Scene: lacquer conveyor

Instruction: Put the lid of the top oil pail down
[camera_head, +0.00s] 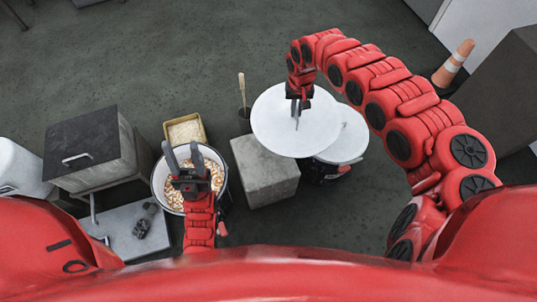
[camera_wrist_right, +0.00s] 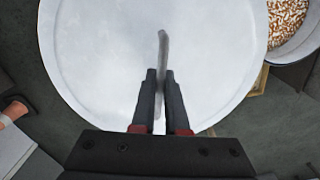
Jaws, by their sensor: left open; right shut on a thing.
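A round white lid (camera_head: 275,128) is held up by my right gripper (camera_head: 299,102). In the right wrist view the fingers (camera_wrist_right: 160,100) are shut on the thin upright handle (camera_wrist_right: 163,55) of the lid (camera_wrist_right: 100,60). The lid partly covers a dark pail (camera_head: 325,172) with a white top (camera_head: 350,135) below it; whether they touch is unclear. My left gripper (camera_head: 184,158) is open over a white-rimmed pail (camera_head: 222,160) full of orange and white pieces, also seen in the right wrist view (camera_wrist_right: 288,15). Which pail is the top oil pail is not clear.
A grey block (camera_head: 265,170) stands between the two pails. A yellowish tray (camera_head: 185,130) and a dark pot with a stick (camera_head: 242,90) are behind. The floor behind is clear.

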